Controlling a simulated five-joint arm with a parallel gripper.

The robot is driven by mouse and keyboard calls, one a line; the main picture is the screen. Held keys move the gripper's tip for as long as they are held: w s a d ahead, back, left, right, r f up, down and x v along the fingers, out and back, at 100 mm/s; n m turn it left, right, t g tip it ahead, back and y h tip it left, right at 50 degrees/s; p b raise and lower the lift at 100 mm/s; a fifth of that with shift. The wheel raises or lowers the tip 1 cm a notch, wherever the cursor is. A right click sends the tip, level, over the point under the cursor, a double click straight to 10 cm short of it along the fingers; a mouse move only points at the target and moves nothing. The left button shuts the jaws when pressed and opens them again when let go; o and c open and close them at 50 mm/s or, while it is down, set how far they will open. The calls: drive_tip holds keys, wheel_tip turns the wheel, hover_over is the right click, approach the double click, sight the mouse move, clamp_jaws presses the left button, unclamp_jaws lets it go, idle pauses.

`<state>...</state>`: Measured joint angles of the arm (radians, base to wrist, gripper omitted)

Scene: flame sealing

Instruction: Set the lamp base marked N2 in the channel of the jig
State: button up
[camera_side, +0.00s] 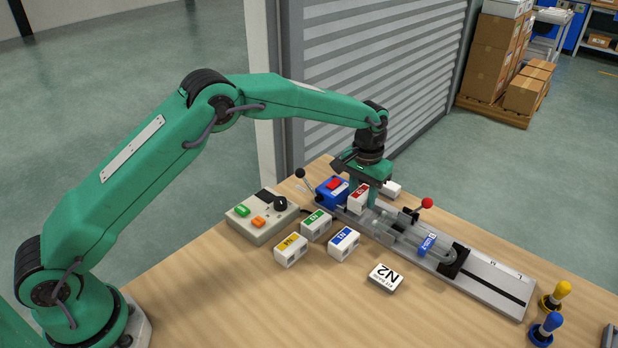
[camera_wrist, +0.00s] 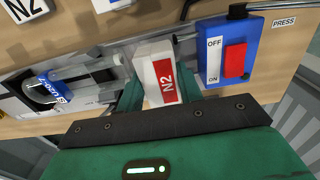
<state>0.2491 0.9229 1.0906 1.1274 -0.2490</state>
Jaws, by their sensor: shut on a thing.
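The block is upright at the jig's left end, beside the blue switch box. The jig (camera_side: 487,287) is a long grey rail with a clear glass tube (camera_side: 397,237) bearing a blue label. I cannot tell whether the block's underside touches the channel floor.
White blocks with green (camera_side: 316,224), yellow (camera_side: 291,249) and blue (camera_side: 344,243) labels stand in front of the jig. A blue box (camera_side: 331,192) with a red switch and a control box (camera_side: 262,217) are at left. Two pegs (camera_side: 546,328) stand at right.

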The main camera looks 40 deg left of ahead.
drive_tip(key=shift+f, duration=1.35)
drive_tip(key=o, duration=1.1)
drive_tip(key=shift+c, duration=0.2)
wheel_tip(320, 180, up, 8)
drive_tip(key=shift+f, duration=0.25)
drive_tip(key=shift+r, duration=0.15)
